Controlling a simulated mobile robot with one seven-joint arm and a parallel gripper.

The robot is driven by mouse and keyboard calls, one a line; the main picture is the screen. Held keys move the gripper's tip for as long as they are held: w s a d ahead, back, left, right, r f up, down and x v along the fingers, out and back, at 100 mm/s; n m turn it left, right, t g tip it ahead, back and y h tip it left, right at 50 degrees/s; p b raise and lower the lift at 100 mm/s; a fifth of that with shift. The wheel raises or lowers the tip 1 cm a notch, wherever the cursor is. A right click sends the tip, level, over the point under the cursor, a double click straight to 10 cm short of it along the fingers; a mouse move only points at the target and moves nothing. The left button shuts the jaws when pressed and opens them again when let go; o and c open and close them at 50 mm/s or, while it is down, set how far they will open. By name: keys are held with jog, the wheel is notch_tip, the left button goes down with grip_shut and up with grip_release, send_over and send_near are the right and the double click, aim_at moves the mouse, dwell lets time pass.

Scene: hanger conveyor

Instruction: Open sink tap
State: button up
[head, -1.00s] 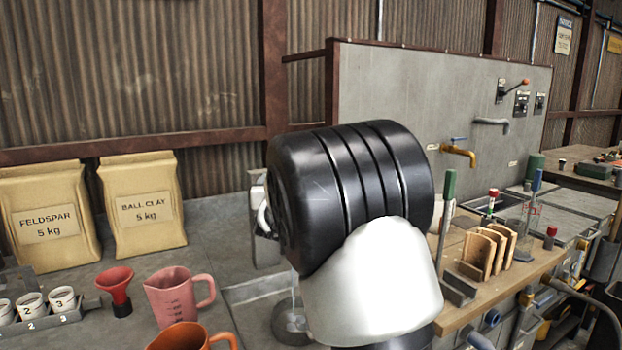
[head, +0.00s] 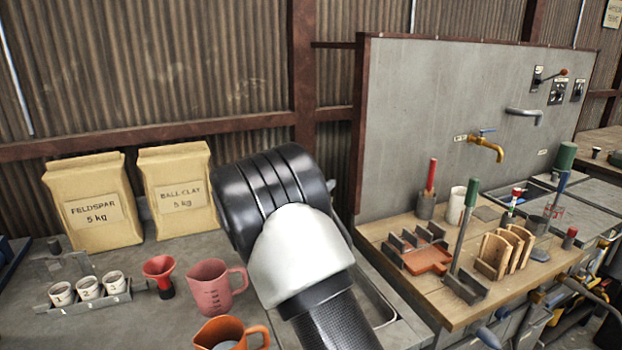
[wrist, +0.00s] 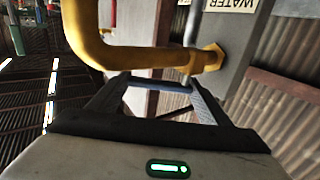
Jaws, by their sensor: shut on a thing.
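In the wrist view a yellow tap pipe (wrist: 140,55) curves close in front of my gripper (wrist: 152,90). A blue lever (wrist: 150,84) lies between my fingertips, and my gripper is shut on it. An upside-down WATER label (wrist: 229,5) is on the wall beside the tap. In the head view my arm hides my gripper and this tap. Part of the sink's rim and basin (head: 378,300) shows to the right of my arm.
Another brass tap with a blue lever (head: 487,147) is on the grey panel at right. A pink jug (head: 212,290), an orange jug (head: 228,335), a red funnel (head: 160,270) and clay bags (head: 92,200) stand left. A wooden bench (head: 460,310) with tools is at right.

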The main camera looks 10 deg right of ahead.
jog(key=shift+r, duration=0.1)
jog(key=o, duration=1.5)
jog(key=v, duration=1.7)
jog(key=shift+s, duration=0.2)
